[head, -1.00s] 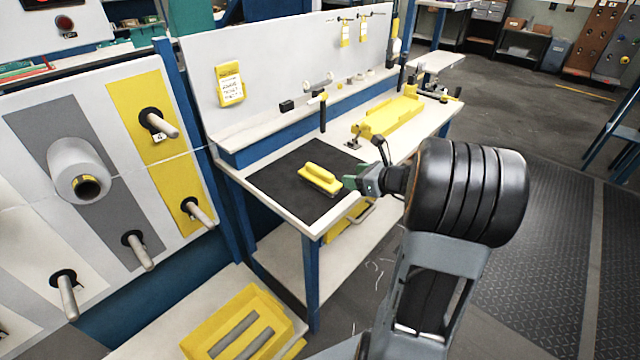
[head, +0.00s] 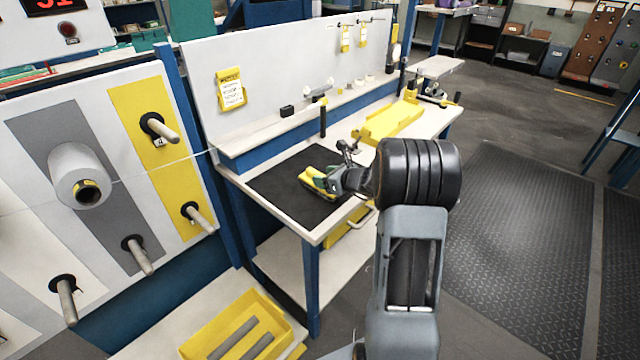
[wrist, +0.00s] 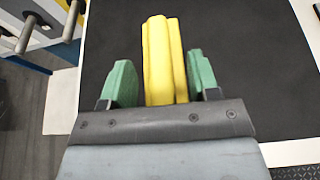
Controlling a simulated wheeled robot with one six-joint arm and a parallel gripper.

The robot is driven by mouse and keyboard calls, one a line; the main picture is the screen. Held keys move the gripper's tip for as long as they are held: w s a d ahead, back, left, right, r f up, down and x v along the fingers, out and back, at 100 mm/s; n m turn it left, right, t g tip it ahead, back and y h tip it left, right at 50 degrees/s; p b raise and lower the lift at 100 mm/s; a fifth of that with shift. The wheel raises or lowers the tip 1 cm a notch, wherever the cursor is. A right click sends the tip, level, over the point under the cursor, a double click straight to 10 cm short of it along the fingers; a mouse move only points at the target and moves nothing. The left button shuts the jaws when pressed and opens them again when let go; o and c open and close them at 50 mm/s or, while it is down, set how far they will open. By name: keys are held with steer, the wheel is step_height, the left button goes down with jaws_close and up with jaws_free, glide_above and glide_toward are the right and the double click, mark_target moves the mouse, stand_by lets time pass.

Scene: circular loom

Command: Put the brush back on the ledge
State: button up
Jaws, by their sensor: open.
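The yellow brush (head: 313,180) lies on the black mat (head: 270,178) on the workbench. My gripper (head: 330,184) is at the brush, low over the mat. In the wrist view the brush (wrist: 163,60) stands between the two green fingers of my open gripper (wrist: 161,82), with a small gap at its right side and a wider gap at its left. The ledge (head: 262,134) runs along the back of the bench, above the mat.
A small black block (head: 287,111) and other small items sit on the ledge. A dark upright post (head: 323,121) stands in front of it. A yellow tray (head: 392,123) lies farther along the bench. A pegged panel (head: 95,215) stands at left.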

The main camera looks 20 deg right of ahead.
steer(key=shift+w+a+f, duration=0.15)
steer(key=shift+w+a, duration=0.05)
steer(key=shift+w, duration=0.25)
steer(key=shift+c, duration=0.4)
jaws_close()
